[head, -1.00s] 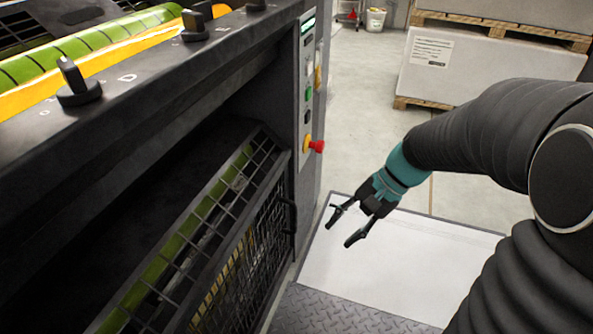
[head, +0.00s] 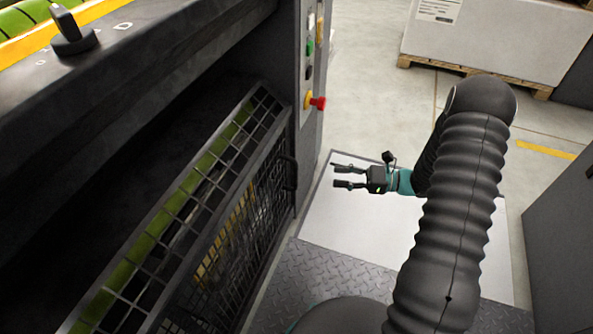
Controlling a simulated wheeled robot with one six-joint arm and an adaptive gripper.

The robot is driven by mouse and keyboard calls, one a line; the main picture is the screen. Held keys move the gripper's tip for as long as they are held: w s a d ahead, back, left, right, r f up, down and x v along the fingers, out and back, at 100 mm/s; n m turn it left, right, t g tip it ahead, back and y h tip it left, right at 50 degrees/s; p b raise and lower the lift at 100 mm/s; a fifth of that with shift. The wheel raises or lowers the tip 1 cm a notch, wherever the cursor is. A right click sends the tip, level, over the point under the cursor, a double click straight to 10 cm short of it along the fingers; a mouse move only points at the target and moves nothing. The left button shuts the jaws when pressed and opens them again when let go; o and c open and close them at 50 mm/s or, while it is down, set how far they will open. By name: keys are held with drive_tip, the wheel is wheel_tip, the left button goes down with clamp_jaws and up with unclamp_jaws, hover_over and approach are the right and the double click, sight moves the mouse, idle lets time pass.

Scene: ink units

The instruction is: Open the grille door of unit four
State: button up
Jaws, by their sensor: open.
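The grille door (head: 238,222) is a black wire-mesh panel on the front of the dark ink unit at the left. Its top face is a coarser grid (head: 187,203), with a green roller showing through the bars. A dark handle (head: 291,178) seems to stand at its right edge. My gripper (head: 335,177) is open and empty, to the right of the door and apart from it. Its two fingers point left, towards the unit. I cannot read a unit number here.
A control column with a red emergency button (head: 317,103) stands right of the door. A white panel (head: 405,235) and a dark tread plate (head: 322,283) lie below. A pallet with a white stack (head: 500,40) is at the back. A grey cabinet (head: 560,240) stands at the right.

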hover_over(296, 186)
drive_tip(key=shift+w+a+f+m+t+p, duration=0.1)
drive_tip(key=shift+w+f+m+t+p, duration=0.2)
drive_tip(key=shift+w+f+p, duration=0.1)
idle(0.4)
clamp_jaws()
